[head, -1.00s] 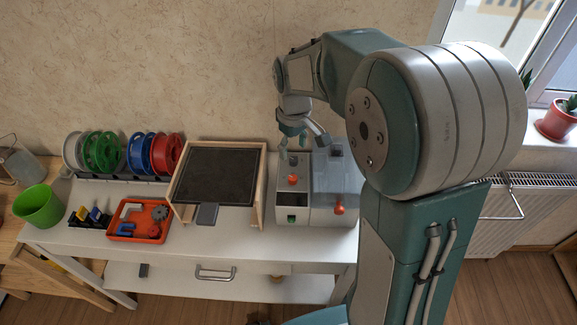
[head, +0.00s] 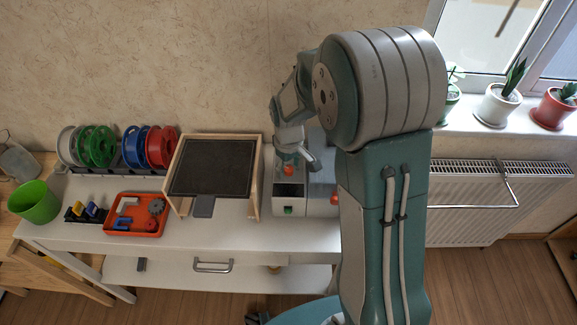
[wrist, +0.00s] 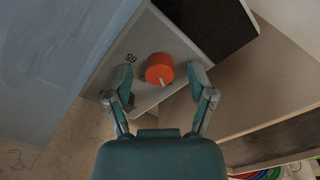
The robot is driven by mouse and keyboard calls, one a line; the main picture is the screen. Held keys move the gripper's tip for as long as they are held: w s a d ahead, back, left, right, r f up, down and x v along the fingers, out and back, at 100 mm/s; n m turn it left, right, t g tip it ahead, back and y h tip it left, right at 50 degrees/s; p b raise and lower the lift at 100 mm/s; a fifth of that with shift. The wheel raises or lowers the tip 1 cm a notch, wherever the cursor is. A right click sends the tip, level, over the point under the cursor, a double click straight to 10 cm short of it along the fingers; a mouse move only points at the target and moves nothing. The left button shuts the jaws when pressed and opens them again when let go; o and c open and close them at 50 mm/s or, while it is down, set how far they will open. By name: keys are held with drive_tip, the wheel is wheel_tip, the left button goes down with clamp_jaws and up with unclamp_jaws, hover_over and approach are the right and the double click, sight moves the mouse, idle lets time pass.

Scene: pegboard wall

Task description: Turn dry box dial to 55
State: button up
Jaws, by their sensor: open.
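The dry box (head: 291,191) is a grey and white unit at the right end of the white table, partly hidden behind my arm. Its orange dial (wrist: 159,69) shows in the wrist view with a short white mark pointing down in the picture. A dark printed number (wrist: 130,58) sits beside it at upper left, tilted and hard to read, perhaps 55. The dial also shows in the head view (head: 290,169). My gripper (wrist: 160,78) is open, with one finger on each side of the dial and visible gaps to both. Contact is not visible.
A second orange knob (head: 334,198) and a green button (head: 288,210) are on the front of the unit. A wooden-framed dark panel (head: 212,168) stands close to its left. Farther left are an orange tray (head: 130,225), several filament spools (head: 103,146) and a green cup (head: 36,203).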

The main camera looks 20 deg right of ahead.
clamp_jaws()
drive_tip(key=shift+m, duration=0.4)
drive_tip(key=m, duration=1.1)
drive_tip(key=shift+s, duration=0.1)
drive_tip(key=shift+f, duration=0.1)
idle(0.5)
unclamp_jaws()
drive_tip(key=shift+a, duration=0.1)
